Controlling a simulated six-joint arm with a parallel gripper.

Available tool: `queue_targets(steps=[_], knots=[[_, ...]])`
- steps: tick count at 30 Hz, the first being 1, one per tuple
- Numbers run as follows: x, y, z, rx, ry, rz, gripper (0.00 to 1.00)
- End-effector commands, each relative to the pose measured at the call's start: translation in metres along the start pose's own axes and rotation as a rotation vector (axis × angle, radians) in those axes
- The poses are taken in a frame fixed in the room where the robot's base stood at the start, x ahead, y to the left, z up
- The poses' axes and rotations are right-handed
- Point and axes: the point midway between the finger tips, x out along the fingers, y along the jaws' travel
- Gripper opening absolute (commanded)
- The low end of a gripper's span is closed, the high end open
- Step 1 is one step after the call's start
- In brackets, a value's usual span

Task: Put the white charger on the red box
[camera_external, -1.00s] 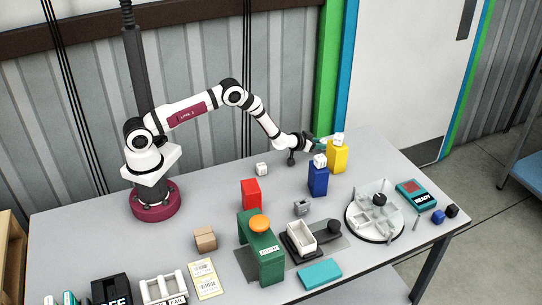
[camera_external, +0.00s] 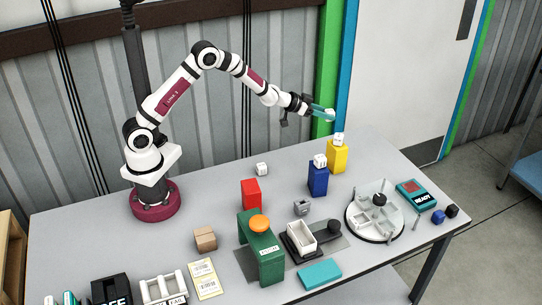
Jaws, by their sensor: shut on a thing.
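The red box (camera_external: 251,196) stands upright on the table, left of the middle, with nothing on its top. My gripper (camera_external: 328,114) is raised above and a little left of the yellow box, well away from the red box. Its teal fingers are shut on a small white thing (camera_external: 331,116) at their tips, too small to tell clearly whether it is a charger. Similar white cube-like pieces sit on the yellow box (camera_external: 339,139), on the blue box (camera_external: 320,160) and on the table (camera_external: 262,169).
The yellow box (camera_external: 337,158) and blue box (camera_external: 318,181) stand right of the red box. A green stand with an orange button (camera_external: 259,223) is just in front of the red box. A round divided tray (camera_external: 374,235) lies right.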

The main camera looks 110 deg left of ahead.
Motion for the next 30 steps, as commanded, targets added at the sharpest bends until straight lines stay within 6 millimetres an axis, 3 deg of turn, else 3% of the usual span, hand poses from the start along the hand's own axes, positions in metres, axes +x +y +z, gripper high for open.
queue_targets(steps=[5, 8, 12, 18, 21, 24, 27, 30], knots=[[-0.030, 0.040, -0.011, 0.103, 0.002, 0.214, 0.00], [-0.059, 0.075, -0.007, 0.183, 0.001, 0.388, 0.00], [-0.116, 0.128, 0.016, 0.314, -0.001, 0.662, 0.00], [-0.215, 0.182, 0.069, 0.486, 0.000, 1.017, 0.00], [-0.257, 0.194, 0.091, 0.547, 0.002, 1.140, 0.00], [-0.284, 0.200, 0.105, 0.586, 0.003, 1.217, 0.00], [-0.294, 0.202, 0.118, 0.602, 0.001, 1.254, 0.00], [-0.288, 0.202, 0.140, 0.603, -0.001, 1.264, 0.00]])
